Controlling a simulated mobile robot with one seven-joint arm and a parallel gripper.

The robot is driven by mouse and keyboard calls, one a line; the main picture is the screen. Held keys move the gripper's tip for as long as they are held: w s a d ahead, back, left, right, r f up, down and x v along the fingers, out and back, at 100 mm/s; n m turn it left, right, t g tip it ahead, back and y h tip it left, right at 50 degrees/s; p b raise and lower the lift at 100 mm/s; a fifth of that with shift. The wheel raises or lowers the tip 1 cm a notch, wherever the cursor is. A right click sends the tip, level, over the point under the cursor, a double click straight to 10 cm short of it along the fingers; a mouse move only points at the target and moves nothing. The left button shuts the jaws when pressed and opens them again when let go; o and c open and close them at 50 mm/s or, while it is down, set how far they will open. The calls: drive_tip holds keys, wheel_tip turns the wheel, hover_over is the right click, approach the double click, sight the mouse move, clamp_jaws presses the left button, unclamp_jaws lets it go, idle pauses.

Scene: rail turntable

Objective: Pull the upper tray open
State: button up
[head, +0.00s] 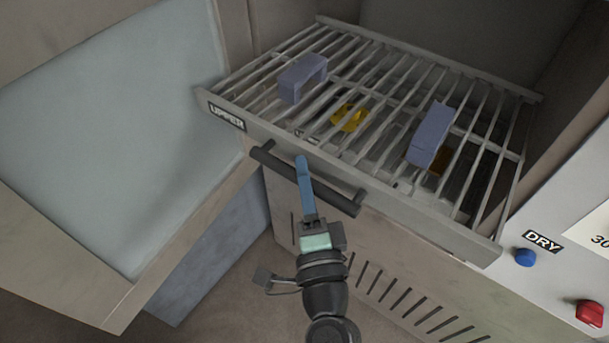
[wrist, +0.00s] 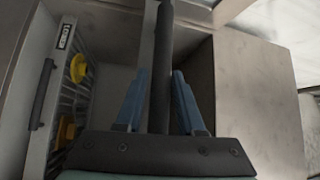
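The upper tray (head: 225,112) is a grey wire rack with an "UPPER" label on its front. It projects out of the cabinet opening. Its dark bar handle (head: 340,196) runs along the front, and in the wrist view the handle (wrist: 161,50) passes between my fingers. My gripper (head: 303,168) is at the middle of this handle. In the wrist view its two blue fingers (wrist: 160,85) stand apart, one on each side of the bar, with a thin gap showing. Two blue-grey blocks (head: 303,78) (head: 431,135) sit on the rack.
Below is the lower tray (wrist: 38,140) with its own dark handle (wrist: 42,95) and yellow pieces (wrist: 78,68). An open door panel (head: 120,130) stands at left. A control panel with a blue button (head: 525,258) and a red one (head: 590,313) is at right.

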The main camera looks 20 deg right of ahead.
drive_tip(key=shift+o, duration=1.1)
drive_tip(key=shift+s, duration=0.1)
drive_tip(key=s+a+f+b, duration=0.1)
drive_tip(key=s+b, duration=0.6)
drive_tip(key=s, duration=0.5)
drive_tip(key=shift+s+a+f+b, duration=0.25)
drive_tip(key=shift+s+f+b, duration=0.05)
drive_tip(key=shift+f+b, duration=0.1)
